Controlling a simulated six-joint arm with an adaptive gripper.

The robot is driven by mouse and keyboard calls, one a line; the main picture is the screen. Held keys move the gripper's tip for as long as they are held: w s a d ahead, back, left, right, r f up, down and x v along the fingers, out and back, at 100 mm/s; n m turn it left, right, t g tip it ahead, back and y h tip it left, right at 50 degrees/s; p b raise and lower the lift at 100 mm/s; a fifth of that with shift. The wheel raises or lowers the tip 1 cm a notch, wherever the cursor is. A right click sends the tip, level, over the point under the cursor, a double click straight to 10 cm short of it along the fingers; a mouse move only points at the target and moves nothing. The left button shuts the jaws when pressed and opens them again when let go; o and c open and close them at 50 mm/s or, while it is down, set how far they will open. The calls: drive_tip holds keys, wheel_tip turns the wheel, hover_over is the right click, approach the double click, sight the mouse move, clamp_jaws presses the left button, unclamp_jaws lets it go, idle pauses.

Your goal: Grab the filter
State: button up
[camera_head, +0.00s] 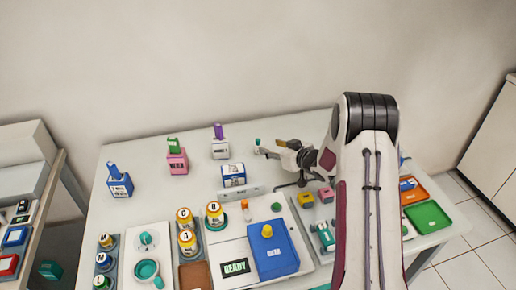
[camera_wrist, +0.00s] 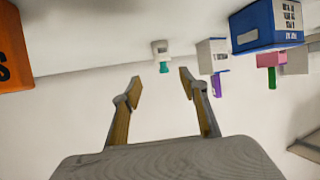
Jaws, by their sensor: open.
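My gripper (camera_head: 276,149) is open and empty above the back of the table, right of centre; its two spread fingers also show in the wrist view (camera_wrist: 160,82). No thing carries a readable filter label. A small white piece with a teal tip (camera_head: 258,143) stands just left of the fingertips. In the wrist view, which is upside down, this piece (camera_wrist: 161,51) lies ahead, in line with the gap between the fingers and apart from them. My arm hides part of the table's right side.
A white box with a purple top (camera_head: 219,147), a pink box (camera_head: 177,161) and blue boxes (camera_head: 233,175) (camera_head: 119,184) stand to the left. Yellow jars, a blue case (camera_head: 273,262) and small blocks are in front. An orange box (camera_wrist: 14,50) is at the wrist view's left edge.

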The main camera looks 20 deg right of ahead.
sight(258, 146)
drive_tip(key=shift+a+f+y, duration=0.15)
drive_tip(key=shift+f+y, duration=0.15)
drive_tip(key=shift+f, duration=0.55)
drive_tip(key=shift+x, duration=0.8)
drive_tip(key=shift+x, duration=2.9)
drive_tip(key=shift+r, duration=0.1)
drive_tip(key=c, duration=0.9)
